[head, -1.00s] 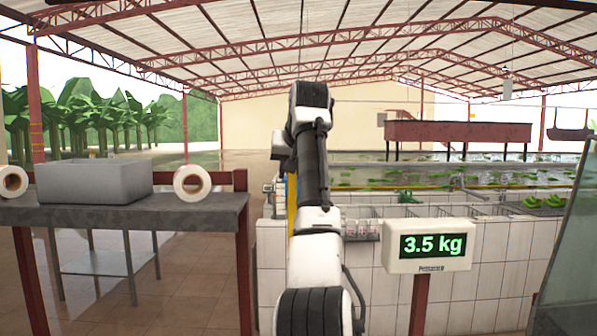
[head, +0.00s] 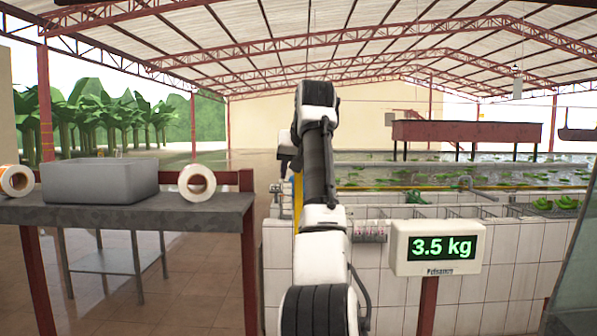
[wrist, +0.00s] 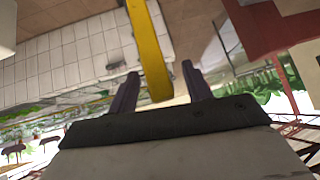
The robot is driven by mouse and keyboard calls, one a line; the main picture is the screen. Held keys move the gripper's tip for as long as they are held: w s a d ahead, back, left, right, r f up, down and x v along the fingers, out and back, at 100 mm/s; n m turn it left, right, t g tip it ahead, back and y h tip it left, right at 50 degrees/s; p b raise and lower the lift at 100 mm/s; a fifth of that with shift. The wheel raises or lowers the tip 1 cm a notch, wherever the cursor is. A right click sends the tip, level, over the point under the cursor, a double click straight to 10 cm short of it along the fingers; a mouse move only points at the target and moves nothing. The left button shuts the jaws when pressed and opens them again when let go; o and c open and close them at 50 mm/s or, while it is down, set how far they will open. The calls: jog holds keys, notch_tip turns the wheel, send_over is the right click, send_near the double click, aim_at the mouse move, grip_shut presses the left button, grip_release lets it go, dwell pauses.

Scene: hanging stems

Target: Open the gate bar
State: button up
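The yellow gate bar (wrist: 150,52) runs down from the top of the wrist view, and its end shows between my gripper's fingers. In the head view only a thin strip of the bar (head: 298,203) shows, beside my arm. My gripper (wrist: 160,70) is open, with one dark finger on each side of the bar. A gap shows on both sides, so the fingers do not look closed on it. I cannot tell how deep the bar lies between them. In the head view my arm hides most of the gripper.
A grey table (head: 130,212) with a grey bin (head: 100,181) and white rolls (head: 197,183) stands at left. A scale display (head: 436,247) reading 3.5 kg stands at right, before a white tiled tank (head: 390,285). Open floor lies between table and tank.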

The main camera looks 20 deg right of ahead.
jog(key=shift+r, duration=0.1)
jog(key=v, duration=1.3)
jog(key=shift+s+r+b, duration=0.25)
jog(key=shift+s+b, duration=0.1)
jog(key=shift+b, duration=0.05)
